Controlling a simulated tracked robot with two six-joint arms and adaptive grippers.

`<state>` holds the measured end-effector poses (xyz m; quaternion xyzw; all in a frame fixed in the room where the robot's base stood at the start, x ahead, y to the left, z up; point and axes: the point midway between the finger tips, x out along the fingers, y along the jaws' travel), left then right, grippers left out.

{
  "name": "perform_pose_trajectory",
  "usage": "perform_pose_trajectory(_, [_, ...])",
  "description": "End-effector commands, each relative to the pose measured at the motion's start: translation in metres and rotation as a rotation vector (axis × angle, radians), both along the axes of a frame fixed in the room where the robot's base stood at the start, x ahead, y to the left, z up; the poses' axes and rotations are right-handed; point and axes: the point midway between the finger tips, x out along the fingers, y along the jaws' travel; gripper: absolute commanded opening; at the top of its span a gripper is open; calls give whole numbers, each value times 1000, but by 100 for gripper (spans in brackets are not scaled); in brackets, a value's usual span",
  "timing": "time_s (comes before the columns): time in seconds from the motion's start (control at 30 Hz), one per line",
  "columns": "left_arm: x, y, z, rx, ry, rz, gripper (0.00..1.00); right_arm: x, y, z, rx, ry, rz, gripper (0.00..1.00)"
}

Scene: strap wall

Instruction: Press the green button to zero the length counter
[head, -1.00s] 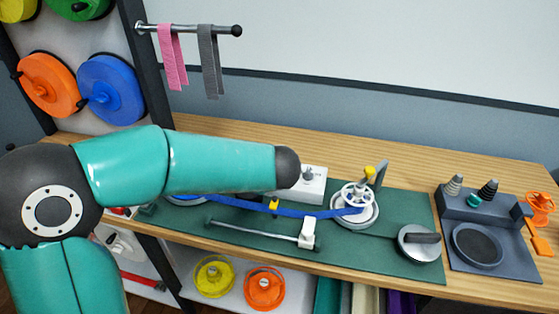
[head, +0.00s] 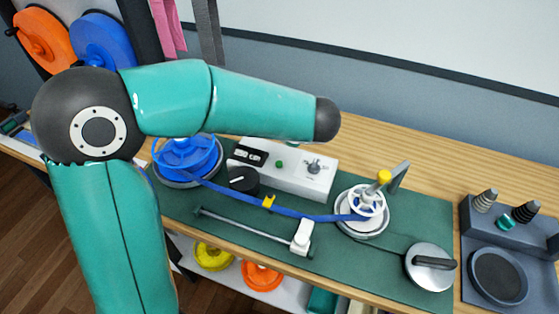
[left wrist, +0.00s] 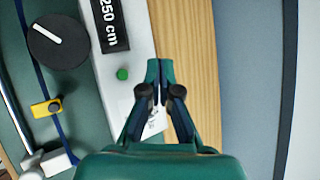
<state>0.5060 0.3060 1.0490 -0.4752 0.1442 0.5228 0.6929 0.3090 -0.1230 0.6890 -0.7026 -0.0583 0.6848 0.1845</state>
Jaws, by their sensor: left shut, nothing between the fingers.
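The green button (head: 280,164) is a small round knob on top of the white counter box (head: 300,182) at the back of the green mat. In the left wrist view the green button (left wrist: 122,74) lies left of my left gripper (left wrist: 160,70). That gripper is shut and empty, its tips apart from the button in the picture, over the box's edge by the wooden table. Their height above the box is hard to tell. The black display (left wrist: 108,22) reads 250 cm. In the head view my left arm hides the gripper. My right gripper is not in view.
A blue strap (head: 310,215) runs from the blue reel (head: 187,160) through a yellow clip (head: 268,201) to a white wheel (head: 367,202). A black dial (head: 243,180) stands left of the button. A small lever (head: 314,167) stands right of it. A dark stand (head: 480,240) is at right.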

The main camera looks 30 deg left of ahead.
Motion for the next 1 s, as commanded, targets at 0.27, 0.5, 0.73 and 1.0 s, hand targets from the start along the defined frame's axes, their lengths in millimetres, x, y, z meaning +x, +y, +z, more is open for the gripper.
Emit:
perform_pose_trajectory(0.27, [-1, 1, -18, 0, 1, 2, 0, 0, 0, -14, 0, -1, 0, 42])
perform_pose_trajectory(0.5, [-1, 2, -49, 1, 2, 3, 0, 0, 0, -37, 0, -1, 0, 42])
perform_pose_trajectory(0.73, [-1, 2, -79, -1, 0, 4, 0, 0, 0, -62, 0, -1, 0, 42])
perform_pose_trajectory(1.0, [-1, 2, -89, 0, 0, 3, 0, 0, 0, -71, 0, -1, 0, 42])
